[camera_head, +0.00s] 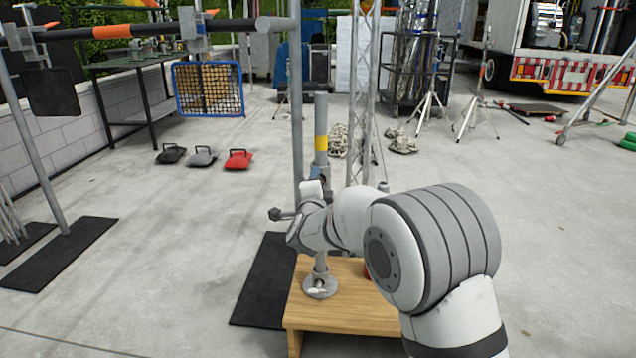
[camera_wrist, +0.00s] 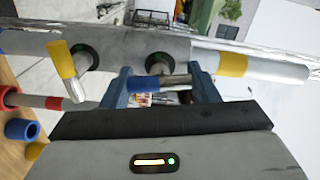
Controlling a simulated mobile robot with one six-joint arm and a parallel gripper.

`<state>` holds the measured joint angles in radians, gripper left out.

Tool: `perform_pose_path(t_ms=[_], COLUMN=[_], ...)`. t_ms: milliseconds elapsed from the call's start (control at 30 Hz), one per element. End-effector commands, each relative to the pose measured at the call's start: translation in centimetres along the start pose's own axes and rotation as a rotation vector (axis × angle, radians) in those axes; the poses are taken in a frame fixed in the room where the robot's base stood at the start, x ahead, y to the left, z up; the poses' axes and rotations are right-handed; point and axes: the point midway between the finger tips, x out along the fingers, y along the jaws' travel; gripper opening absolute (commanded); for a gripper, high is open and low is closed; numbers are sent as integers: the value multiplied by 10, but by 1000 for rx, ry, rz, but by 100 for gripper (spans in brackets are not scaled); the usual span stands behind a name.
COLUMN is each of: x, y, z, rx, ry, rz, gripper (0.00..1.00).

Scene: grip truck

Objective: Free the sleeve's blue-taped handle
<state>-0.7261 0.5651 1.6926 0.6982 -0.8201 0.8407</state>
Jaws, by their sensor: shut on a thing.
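The sleeve is a grey tube (camera_wrist: 125,45) with two dark sockets, lying across the top of the wrist view. A blue-taped handle (camera_wrist: 143,83) sits by its right socket. My gripper (camera_wrist: 160,76) has its two blue-grey fingers at either end of this handle and is shut on it. A yellow-taped handle (camera_wrist: 62,60) projects by the left socket, clear of my fingers. In the head view, the upright pole (camera_head: 321,110) with a yellow band stands on a wooden platform (camera_head: 345,318). My wrist hides its middle, including the handle.
Left in the wrist view are a red-banded rod (camera_wrist: 40,101) and a loose-looking blue ring (camera_wrist: 22,130). A lattice truss (camera_head: 362,100) stands close behind the pole. A black mat (camera_head: 262,285) lies left of the platform. The concrete floor further left is mostly open.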

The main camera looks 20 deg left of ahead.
Motion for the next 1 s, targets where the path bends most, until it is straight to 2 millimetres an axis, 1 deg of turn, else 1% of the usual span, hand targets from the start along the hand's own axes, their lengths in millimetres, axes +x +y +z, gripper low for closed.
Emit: perform_pose_path(t_ms=[600, 800, 1000], x=[0, 0, 0], y=[-2, -1, -1], z=[0, 0, 0], rx=[-586, -755, -886], ry=[-2, -2, -2], rz=[1, 2, 2], gripper=[32, 32, 32])
